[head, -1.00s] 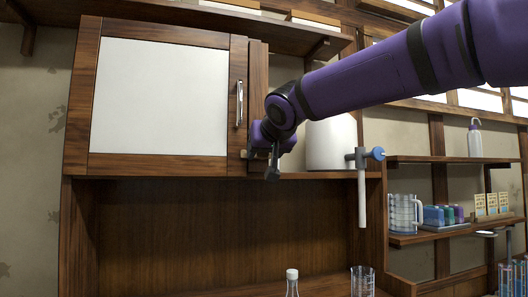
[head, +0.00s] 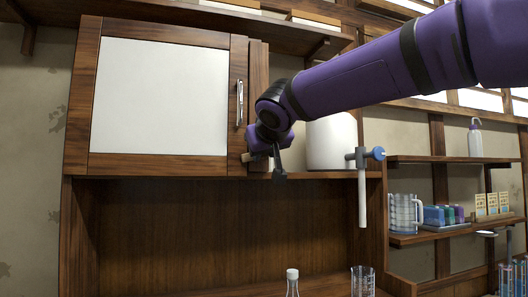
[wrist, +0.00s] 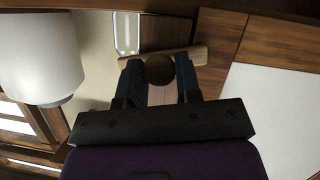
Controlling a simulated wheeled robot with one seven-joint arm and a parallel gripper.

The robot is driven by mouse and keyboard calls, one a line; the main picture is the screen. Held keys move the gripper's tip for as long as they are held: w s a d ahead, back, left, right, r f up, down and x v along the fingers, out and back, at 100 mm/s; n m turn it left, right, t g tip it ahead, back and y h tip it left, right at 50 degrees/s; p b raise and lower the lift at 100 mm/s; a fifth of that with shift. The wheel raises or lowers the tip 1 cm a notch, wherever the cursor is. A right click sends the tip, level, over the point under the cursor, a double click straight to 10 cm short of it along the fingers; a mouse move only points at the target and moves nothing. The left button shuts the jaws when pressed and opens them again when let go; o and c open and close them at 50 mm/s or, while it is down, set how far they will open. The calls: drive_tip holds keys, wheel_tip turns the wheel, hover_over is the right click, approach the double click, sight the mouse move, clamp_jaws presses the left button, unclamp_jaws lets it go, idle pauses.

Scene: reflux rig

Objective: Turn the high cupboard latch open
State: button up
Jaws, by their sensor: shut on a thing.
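The cupboard (head: 160,165) has a wooden door frame around a white panel, and its door looks closed. The latch, a pale wooden bar, sits low at the door's right edge; only its left end (head: 248,156) shows in the head view. In the wrist view the latch bar (wrist: 198,55) lies slightly tilted across the picture, with a dark round knob (wrist: 160,69) in front of it. My gripper (wrist: 160,75) has its two fingers on either side of the knob and is shut on it. In the head view my gripper (head: 262,150) hides most of the latch.
A metal door handle (head: 239,103) stands just above the latch. A white cylinder (head: 332,143) stands close to the right of my wrist. A blue-ended tap with a pale tube (head: 363,190) hangs farther right. The space below the cupboard is open.

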drive_tip(key=shift+a+f+n+t+h, duration=0.1)
drive_tip(key=shift+n+t+h, duration=0.65)
drive_tip(key=shift+n, duration=1.2)
drive_tip(key=shift+a+f+n+t+h, duration=0.15)
drive_tip(key=shift+n+t+h, duration=0.6)
drive_tip(key=shift+n, duration=1.15)
drive_tip(key=shift+f+n+t+h, duration=0.1)
drive_tip(key=shift+n+t+h, duration=0.6)
drive_tip(key=shift+n, duration=1.25)
drive_tip(key=o, duration=0.9)
drive_tip(key=shift+s, duration=0.1)
drive_tip(key=s+a, duration=0.1)
drive_tip(key=s, duration=0.9)
drive_tip(key=shift+s, duration=0.35)
